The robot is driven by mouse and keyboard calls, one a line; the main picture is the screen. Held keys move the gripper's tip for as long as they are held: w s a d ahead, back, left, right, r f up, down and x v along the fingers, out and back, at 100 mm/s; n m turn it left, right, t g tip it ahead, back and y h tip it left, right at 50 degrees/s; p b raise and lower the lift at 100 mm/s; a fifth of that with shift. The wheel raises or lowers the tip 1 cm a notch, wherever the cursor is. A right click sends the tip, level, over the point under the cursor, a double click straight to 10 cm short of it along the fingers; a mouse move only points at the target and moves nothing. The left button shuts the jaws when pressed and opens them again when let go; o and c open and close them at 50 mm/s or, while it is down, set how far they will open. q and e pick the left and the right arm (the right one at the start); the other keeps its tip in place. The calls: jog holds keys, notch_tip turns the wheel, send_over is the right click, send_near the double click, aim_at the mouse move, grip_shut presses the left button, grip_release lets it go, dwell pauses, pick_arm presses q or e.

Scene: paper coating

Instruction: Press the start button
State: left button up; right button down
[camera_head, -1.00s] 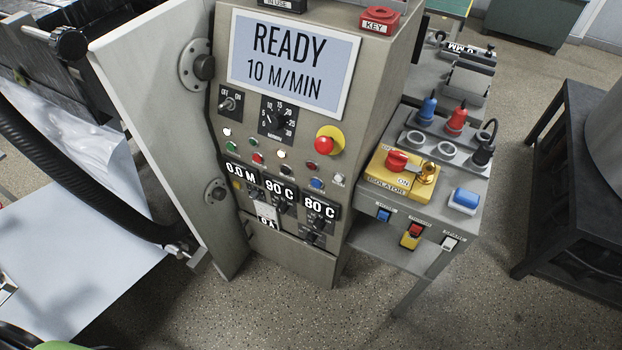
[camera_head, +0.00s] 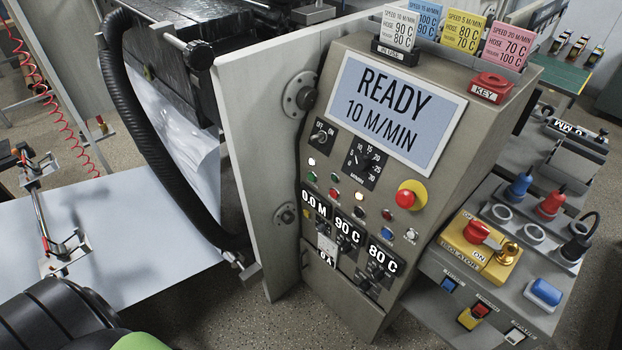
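The control panel (camera_head: 348,215) stands near the middle of the head view. Its display (camera_head: 396,110) reads READY, 10 M/MIN. Below the display are small round buttons: a green button (camera_head: 312,177), a red button (camera_head: 335,194), a dark red one (camera_head: 387,214), a blue one (camera_head: 387,233) and whitish ones. Their small labels are too small to read, so I cannot tell which is marked start. A red mushroom button on a yellow base (camera_head: 408,197) is at the panel's right. Neither gripper is in view; a black and green part of my arm shows at the bottom left.
A grey door (camera_head: 270,130) stands open left of the panel. A thick black hose (camera_head: 150,140) and white sheet (camera_head: 130,215) lie beyond it. A side table at right carries the yellow isolator (camera_head: 480,247). Colored cards (camera_head: 463,42) stand on top.

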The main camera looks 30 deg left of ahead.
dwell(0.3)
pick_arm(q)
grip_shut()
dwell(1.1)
